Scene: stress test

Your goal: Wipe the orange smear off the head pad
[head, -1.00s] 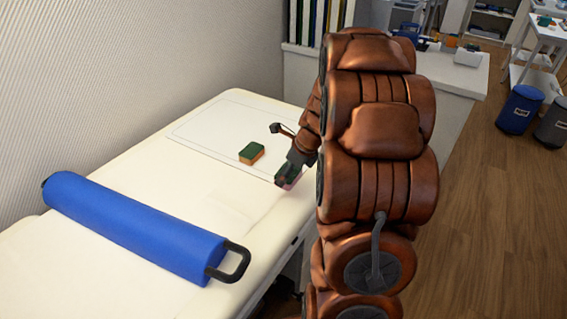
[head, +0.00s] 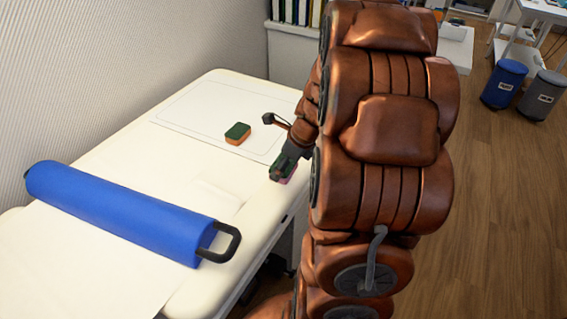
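The head pad (head: 205,108) appears to be the outlined white area at the far end of the long padded table. I cannot make out an orange smear on it; part of its right side is hidden by my arm. My gripper (head: 281,172) is at the table's right edge, just nearer than the outlined area. It appears shut on a green and pink sponge (head: 287,180), mostly covered by the fingers. A second sponge, green on top and orange below (head: 238,134), lies on the outlined area, left of my gripper and apart from it. I cannot tell whether the held sponge touches the table.
A blue bolster (head: 120,210) with a black end handle lies across the near part of the table (head: 130,150). A ribbed wall (head: 90,60) borders the left. A white cabinet with binders stands behind. Two bins (head: 503,85) stand on the open floor at right.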

